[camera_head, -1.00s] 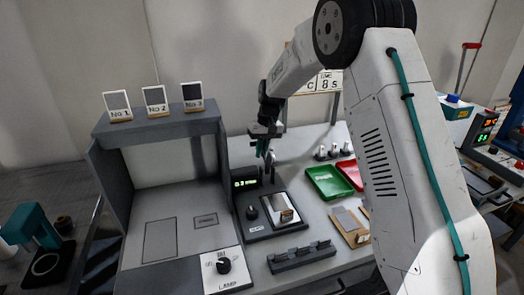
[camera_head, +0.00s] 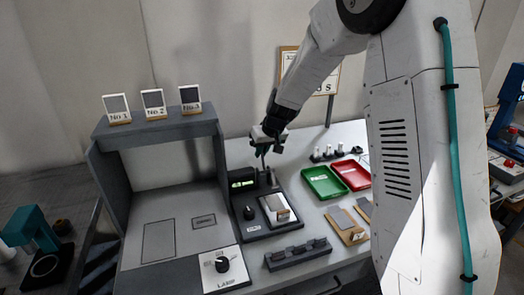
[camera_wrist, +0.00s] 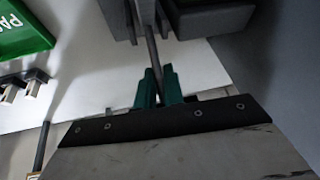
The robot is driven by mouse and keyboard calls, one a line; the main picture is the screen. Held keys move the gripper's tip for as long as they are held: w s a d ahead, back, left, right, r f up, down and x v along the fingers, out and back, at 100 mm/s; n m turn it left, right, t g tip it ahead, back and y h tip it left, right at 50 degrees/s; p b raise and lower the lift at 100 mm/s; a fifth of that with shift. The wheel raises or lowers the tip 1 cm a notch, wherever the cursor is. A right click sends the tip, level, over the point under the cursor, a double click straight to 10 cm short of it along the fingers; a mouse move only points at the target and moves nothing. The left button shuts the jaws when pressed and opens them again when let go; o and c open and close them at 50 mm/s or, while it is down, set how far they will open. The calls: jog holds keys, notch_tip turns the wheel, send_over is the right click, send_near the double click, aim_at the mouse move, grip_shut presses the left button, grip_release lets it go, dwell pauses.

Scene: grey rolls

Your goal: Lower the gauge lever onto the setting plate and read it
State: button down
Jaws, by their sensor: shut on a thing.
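The gauge (camera_head: 257,226) is a dark stand with a small green-lit display (camera_head: 243,184) whose digits I cannot read. A pale grey plate (camera_head: 275,205), which appears to be the setting plate, lies on its bed. The dark gauge lever (camera_wrist: 152,50) runs as a thin rod between the green fingertips of my gripper (camera_wrist: 158,88) in the wrist view, and they are shut on it. In the head view my gripper (camera_head: 267,143) is above the back of the gauge, behind the plate. I cannot tell whether the lever's tip touches the plate.
A green PASS tray (camera_head: 310,193) and a red tray (camera_head: 361,186) lie to the right, with small upright pieces behind. A slotted dark block (camera_head: 283,261) lies in front. The viewing booth (camera_head: 165,140) with a LAMP knob (camera_head: 222,264) stands left.

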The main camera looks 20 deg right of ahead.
jog(key=shift+s+a, duration=0.1)
jog(key=shift+s, duration=1)
jog(key=shift+s+a+f, duration=0.1)
jog(key=shift+s+f, duration=0.05)
jog(key=shift+s, duration=0.5)
jog(key=shift+a, duration=0.1)
jog(key=c, duration=1.8)
grip_release()
jog(key=shift+o, duration=1.4)
jog(key=shift+a, duration=0.2)
jog(key=shift+w+d, duration=0.1)
jog(key=shift+d, duration=0.15)
jog(key=shift+s+d+r, duration=0.15)
jog(key=shift+s+r, duration=0.6)
jog(key=shift+s, duration=0.25)
jog(key=shift+s+d+r, duration=0.15)
jog(key=shift+s+r, duration=0.55)
jog(key=shift+s, duration=0.25)
jog(key=shift+s+d+r, duration=0.1)
jog(key=shift+s+r, duration=0.45)
jog(key=shift+s, duration=0.35)
jog(key=shift+s+d+r, duration=0.1)
jog(key=shift+s+r, duration=0.45)
jog(key=shift+s, duration=0.3)
